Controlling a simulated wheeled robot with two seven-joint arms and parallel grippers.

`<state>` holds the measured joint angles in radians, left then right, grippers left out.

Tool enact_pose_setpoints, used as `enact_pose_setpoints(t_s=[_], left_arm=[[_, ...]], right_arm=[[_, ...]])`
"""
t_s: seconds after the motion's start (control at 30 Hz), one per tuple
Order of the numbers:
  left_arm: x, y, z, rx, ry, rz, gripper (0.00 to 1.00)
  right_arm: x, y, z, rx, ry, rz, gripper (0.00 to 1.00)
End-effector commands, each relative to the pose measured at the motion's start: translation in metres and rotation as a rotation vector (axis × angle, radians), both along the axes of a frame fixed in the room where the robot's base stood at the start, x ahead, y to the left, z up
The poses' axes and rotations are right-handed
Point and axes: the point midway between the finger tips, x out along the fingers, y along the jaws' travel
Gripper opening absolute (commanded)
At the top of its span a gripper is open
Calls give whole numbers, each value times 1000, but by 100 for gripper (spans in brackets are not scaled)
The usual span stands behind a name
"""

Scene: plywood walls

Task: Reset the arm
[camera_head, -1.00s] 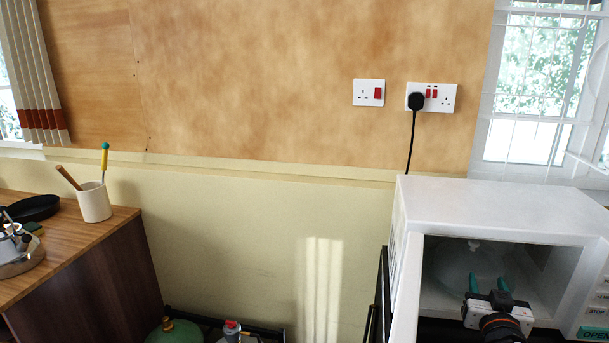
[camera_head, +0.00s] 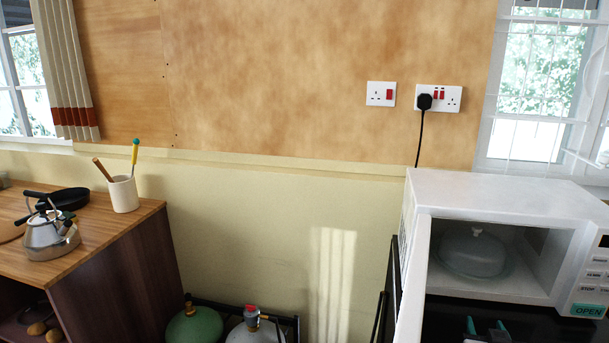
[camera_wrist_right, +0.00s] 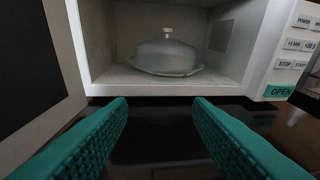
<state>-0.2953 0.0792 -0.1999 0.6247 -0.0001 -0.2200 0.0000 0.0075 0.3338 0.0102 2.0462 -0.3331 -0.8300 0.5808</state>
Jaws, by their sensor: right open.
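My right gripper (camera_head: 486,326) is at the bottom edge of the head view, in front of and below the microwave opening. In the right wrist view its two green fingers (camera_wrist_right: 160,112) are spread wide with nothing between them. The white microwave (camera_head: 505,190) stands at the right with its door open. Inside it sits a clear domed cover with a knob (camera_head: 474,254), resting on a plate (camera_wrist_right: 150,69). The microwave also shows in the right wrist view (camera_wrist_right: 258,50), ahead of the fingers. My left gripper is not in view.
The open microwave door (camera_wrist_right: 30,60) is on the left of the right wrist view. A wooden counter (camera_head: 105,232) at the left holds a kettle (camera_head: 50,238), a black pan (camera_head: 66,198) and a utensil cup (camera_head: 124,195). Gas cylinders (camera_head: 194,328) stand on the floor between.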

Motion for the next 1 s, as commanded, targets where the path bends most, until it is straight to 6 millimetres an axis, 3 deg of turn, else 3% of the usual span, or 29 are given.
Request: enact_pose_setpoints(t_s=[0.27,0.5,0.7,1.0], left_arm=[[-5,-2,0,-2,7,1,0],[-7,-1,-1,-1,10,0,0],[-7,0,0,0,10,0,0],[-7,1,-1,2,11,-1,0]], right_arm=[[-64,41,-70,29,290,49,46],[-157,91,-129,62,639,166,46],[-221,123,-149,87,846,272,46],[-294,156,-160,118,1069,422,46]])
